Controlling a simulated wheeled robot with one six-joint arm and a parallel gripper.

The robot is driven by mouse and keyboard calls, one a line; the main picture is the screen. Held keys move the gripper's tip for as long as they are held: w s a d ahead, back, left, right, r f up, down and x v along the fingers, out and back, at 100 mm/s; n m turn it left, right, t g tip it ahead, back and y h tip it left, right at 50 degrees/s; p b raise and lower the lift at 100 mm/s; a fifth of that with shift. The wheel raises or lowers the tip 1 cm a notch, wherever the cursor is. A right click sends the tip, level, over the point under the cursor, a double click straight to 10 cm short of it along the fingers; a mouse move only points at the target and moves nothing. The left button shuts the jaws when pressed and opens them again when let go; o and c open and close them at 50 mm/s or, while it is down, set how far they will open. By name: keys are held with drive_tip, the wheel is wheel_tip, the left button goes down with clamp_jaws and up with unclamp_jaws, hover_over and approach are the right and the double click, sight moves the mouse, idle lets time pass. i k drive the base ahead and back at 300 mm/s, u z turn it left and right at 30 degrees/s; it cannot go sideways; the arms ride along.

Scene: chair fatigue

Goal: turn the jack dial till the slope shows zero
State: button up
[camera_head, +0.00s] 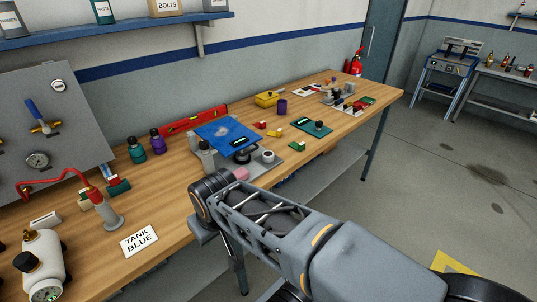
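A bench fixture with a tilted blue plate (216,131) stands on the wooden workbench. A small dark display (241,142) with green marks sits at the plate's front edge; its reading is too small to make out. A black round knob (243,156) is just below the display, and a pale round part (268,156) is to its right. I cannot tell for sure which is the jack dial. My arm reaches in from the lower right, its dark joint in front of the fixture near the bench edge. My gripper's fingers are not visible.
A teal box (314,130) with a display and knob stands right of the fixture. A red level (193,120) lies behind it. A pink block (241,173) is near its front. A "TANK BLUE" card (139,240) and red-hosed stand (106,206) are left.

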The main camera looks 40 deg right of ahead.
sight(267, 156)
drive_tip(key=z, duration=0.05)
drive_tip(key=k, duration=0.2)
drive_tip(key=z, duration=0.8)
drive_tip(key=i, duration=0.65)
drive_tip(key=u, duration=0.05)
